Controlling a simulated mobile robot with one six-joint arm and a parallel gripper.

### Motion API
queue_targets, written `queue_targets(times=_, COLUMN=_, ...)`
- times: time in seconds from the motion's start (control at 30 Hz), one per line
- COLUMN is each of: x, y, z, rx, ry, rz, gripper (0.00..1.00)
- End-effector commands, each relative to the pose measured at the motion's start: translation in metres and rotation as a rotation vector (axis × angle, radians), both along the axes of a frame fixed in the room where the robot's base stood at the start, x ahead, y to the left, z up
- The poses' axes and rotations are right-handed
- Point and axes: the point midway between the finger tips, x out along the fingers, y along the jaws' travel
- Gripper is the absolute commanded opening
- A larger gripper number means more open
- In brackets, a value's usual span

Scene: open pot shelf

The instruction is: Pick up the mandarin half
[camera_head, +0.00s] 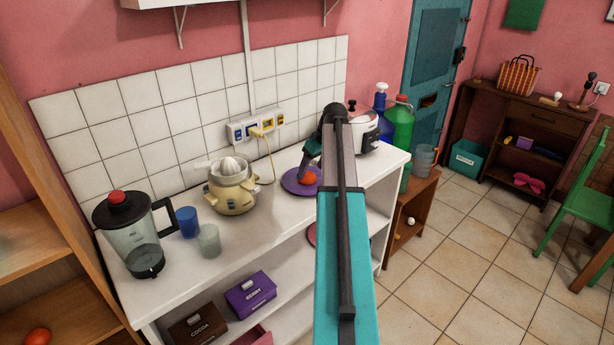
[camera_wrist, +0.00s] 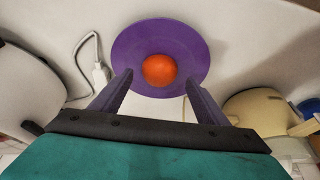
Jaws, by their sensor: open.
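The mandarin half (camera_head: 309,178) is an orange, rounded piece on a purple plate (camera_head: 289,183) on the white counter. In the wrist view the mandarin half (camera_wrist: 159,70) sits near the middle of the purple plate (camera_wrist: 193,41). My gripper (camera_wrist: 158,83) is open and empty, its two fingers apart, with their tips just short of the fruit on either side. In the head view my gripper (camera_head: 308,155) is over the plate, partly hidden by my arm. Whether the fingertips touch the plate cannot be told.
A cream citrus juicer (camera_head: 231,192) stands left of the plate, with a cable to the wall socket (camera_head: 257,128). A white rice cooker (camera_head: 361,130) stands to the right. A blue cup (camera_head: 187,222), a clear cup (camera_head: 209,241) and a jug (camera_head: 134,235) stand farther left.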

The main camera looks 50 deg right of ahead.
Motion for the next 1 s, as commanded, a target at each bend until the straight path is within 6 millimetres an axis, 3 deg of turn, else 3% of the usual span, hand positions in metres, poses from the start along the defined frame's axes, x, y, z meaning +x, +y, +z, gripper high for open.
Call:
queue_targets(times=0.4, x=0.016, y=-0.001, z=-0.031, rx=0.000, ry=0.000, rz=0.002, gripper=0.68)
queue_targets(times=0.97, x=0.016, y=-0.001, z=-0.032, rx=0.000, ry=0.000, rz=0.001, gripper=0.68)
queue_targets(times=1.0, x=0.016, y=-0.001, z=-0.032, rx=0.000, ry=0.000, rz=0.001, gripper=0.65)
